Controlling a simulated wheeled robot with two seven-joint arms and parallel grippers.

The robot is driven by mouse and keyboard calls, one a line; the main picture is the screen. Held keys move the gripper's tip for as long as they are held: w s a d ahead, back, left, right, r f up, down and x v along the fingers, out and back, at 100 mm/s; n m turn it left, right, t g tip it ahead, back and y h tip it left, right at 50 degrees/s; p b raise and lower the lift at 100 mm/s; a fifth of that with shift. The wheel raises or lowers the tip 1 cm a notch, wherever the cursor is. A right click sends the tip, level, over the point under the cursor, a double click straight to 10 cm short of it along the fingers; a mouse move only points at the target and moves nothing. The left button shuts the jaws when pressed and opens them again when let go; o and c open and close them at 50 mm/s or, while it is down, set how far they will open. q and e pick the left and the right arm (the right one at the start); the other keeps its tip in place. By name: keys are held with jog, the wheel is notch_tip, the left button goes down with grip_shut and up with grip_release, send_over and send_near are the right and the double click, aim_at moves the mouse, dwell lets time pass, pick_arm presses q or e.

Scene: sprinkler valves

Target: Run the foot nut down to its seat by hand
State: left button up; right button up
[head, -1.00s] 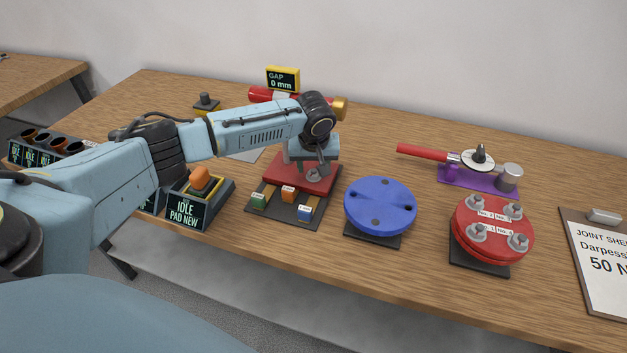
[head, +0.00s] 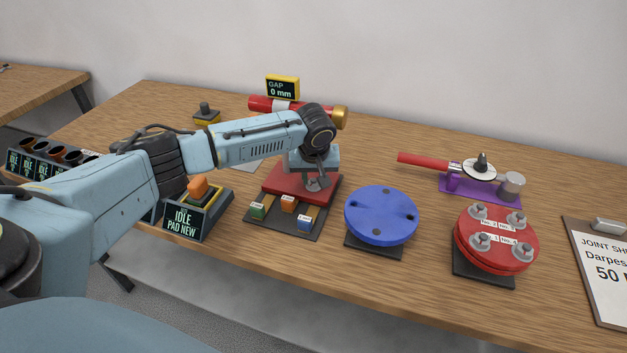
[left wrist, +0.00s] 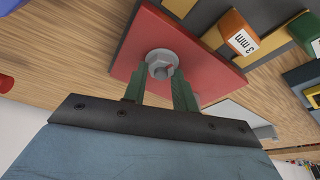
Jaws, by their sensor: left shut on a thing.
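The foot nut (left wrist: 161,66) is a grey hex nut on a round washer, on a red foot plate (left wrist: 196,76). The red plate (head: 277,182) also shows in the head view, on a dark base in the middle of the bench. My left gripper (left wrist: 158,84) is shut on the nut, with its green fingers on either side of it in the left wrist view. In the head view my left gripper (head: 316,172) points down at the plate, and its wrist hides part of the nut. Whether the nut touches its seat I cannot tell. My right gripper is not in view.
A yellow-framed display (head: 282,87) reads GAP 0 mm above a red cylinder (head: 262,104). Small coloured blocks (head: 288,204) lie in front of the plate. A blue disc (head: 380,215), a red flange (head: 495,240) with bolts and a purple stand (head: 480,189) are to the right.

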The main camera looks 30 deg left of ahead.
pick_arm(q)
jog(key=shift+r+n+p, duration=0.1)
jog(key=shift+n+p, duration=0.6)
jog(key=shift+p, duration=0.35)
jog(key=shift+n+g+y+p, duration=0.3)
jog(key=shift+n+p, duration=0.4)
